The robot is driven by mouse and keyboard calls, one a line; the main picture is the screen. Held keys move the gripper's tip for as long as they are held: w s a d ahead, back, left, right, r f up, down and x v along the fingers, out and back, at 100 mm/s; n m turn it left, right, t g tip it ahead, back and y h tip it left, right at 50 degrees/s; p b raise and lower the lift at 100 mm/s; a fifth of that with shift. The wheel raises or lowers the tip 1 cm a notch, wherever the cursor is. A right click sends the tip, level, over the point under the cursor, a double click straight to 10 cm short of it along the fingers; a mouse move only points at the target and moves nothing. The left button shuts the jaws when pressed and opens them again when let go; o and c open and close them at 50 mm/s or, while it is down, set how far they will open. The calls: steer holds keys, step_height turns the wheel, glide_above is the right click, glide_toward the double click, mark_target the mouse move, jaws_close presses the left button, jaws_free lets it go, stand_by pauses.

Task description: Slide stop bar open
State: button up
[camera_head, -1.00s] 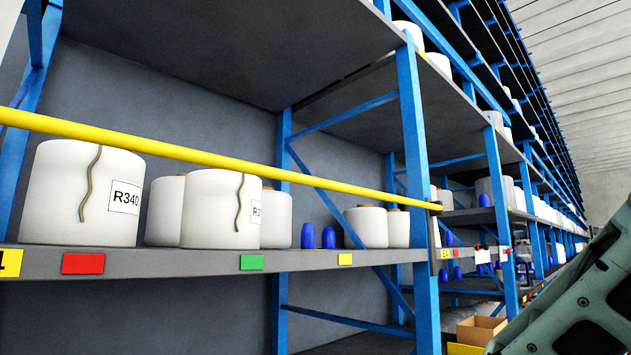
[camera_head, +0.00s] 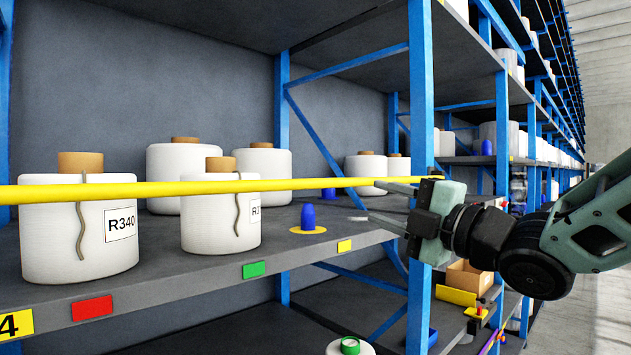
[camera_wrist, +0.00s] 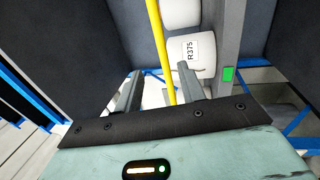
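The yellow stop bar (camera_head: 225,187) runs almost level across the shelf front, in front of the bobbins; its right end is near the blue upright. In the wrist view the bar (camera_wrist: 161,50) passes between my two fingers in the picture, nearer the right one. My gripper (camera_head: 368,203) is open at the bar's right part, fingers pointing left, one close to the bar's height and one below. It also shows open in the wrist view (camera_wrist: 160,85). I see no finger clearly touching the bar, and cannot tell how deep the bar lies between them.
White bobbins labelled R340 (camera_head: 78,228) and R375 (camera_wrist: 190,52) stand behind the bar. The blue upright (camera_head: 421,90) is close beside my gripper. A cardboard box (camera_head: 470,279) is lower right.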

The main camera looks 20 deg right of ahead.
mark_target(325, 186)
steer(key=b+x, duration=1.3)
steer(key=x, duration=0.2)
steer(key=shift+w, duration=0.2)
steer(key=shift+w+a+r, duration=0.1)
steer(key=shift+w+a, duration=0.25)
steer(key=shift+w, duration=0.2)
stand_by(0.3)
jaws_close()
